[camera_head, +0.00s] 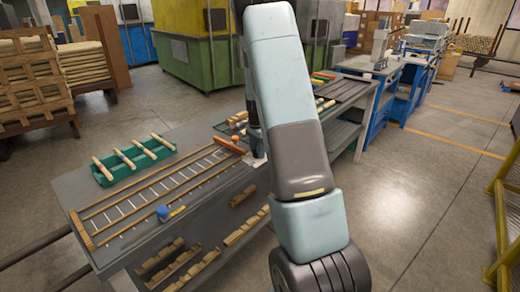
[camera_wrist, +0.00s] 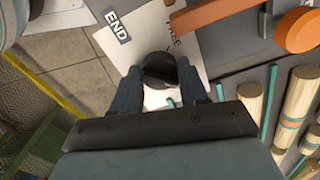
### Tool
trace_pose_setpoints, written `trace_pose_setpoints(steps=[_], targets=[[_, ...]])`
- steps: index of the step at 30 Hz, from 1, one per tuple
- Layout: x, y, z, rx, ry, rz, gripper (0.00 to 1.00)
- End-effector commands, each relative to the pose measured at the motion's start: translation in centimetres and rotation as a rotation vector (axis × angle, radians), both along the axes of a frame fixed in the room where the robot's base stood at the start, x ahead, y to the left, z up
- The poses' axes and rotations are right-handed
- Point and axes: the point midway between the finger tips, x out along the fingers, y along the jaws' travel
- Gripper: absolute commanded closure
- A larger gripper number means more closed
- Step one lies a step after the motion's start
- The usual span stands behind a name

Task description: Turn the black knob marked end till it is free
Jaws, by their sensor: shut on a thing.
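The black knob (camera_wrist: 159,68) stands upright between my fingers in the wrist view. My gripper (camera_wrist: 160,82) is shut on the knob, one finger on each side. In the head view my arm hides the knob, and the gripper is mostly hidden beside the white plate (camera_head: 255,158) at the bench's right end.
An orange bar (camera_wrist: 205,12) and orange disc (camera_wrist: 298,30) lie close to the knob. Turned wood pieces (camera_wrist: 292,105) lie to the right. A long wooden rack (camera_head: 160,192), a green tray (camera_head: 136,172) and a blue ball (camera_head: 162,212) are on the grey bench.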

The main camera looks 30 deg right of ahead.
Motion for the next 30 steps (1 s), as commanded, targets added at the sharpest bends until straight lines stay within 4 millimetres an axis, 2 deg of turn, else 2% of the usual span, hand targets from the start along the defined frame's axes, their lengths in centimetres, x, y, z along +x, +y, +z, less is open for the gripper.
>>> trace_pose_setpoints(steps=[1, 30], targets=[[0.73, 0.25, 0.37, -0.002, -0.017, 0.033, 0.87], [0.65, 0.49, 0.43, -0.004, -0.017, 0.933, 0.86]])
